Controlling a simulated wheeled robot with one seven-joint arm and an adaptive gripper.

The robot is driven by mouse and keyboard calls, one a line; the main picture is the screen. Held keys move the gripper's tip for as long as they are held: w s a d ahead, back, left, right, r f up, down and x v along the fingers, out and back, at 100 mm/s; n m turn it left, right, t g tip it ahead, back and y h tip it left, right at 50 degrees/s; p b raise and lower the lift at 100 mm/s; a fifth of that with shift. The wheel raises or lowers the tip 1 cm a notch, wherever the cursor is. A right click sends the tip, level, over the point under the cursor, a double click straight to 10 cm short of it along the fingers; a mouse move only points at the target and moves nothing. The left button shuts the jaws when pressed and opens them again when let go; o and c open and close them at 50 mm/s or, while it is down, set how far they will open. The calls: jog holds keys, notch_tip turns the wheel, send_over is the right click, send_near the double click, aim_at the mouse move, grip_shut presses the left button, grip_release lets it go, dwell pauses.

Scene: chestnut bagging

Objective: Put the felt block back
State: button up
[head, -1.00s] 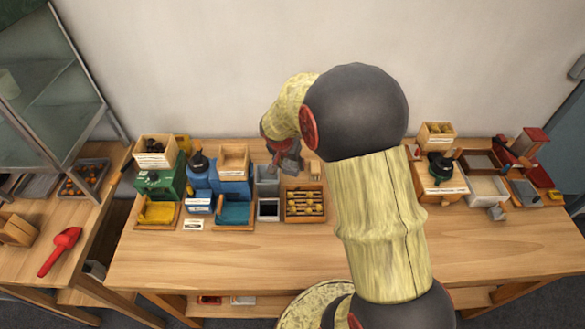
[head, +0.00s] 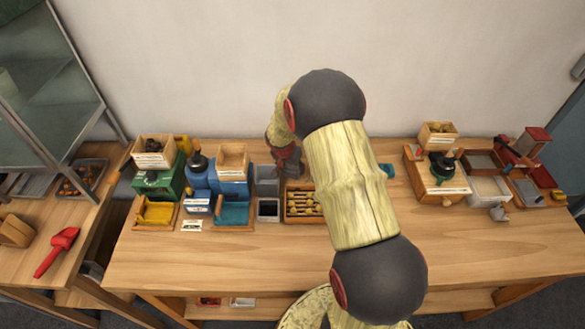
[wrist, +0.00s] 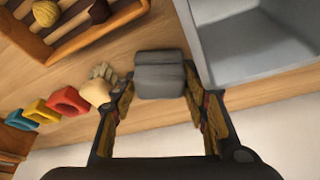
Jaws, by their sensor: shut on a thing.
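A grey felt block (wrist: 160,76) is between the fingers of my gripper (wrist: 160,92) in the wrist view. The gripper is shut on the block's two sides. The block is over the wooden table top beside a grey bin (wrist: 235,62); I cannot tell whether it touches the table. In the head view my gripper (head: 290,170) is at the back of the table, just right of the grey bin (head: 267,173) and behind the wooden tray (head: 304,219). The block is not clear there.
The wooden tray (wrist: 100,37) with yellow and brown pieces lies near the gripper. Coloured pieces, including a red one (wrist: 68,101), lie in a row beside it. Blue (head: 203,178) and green (head: 160,180) machines stand further left. The table's front is clear.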

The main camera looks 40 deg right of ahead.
jog(key=shift+f, duration=0.15)
jog(key=o, duration=1.5)
jog(key=shift+r, duration=0.2)
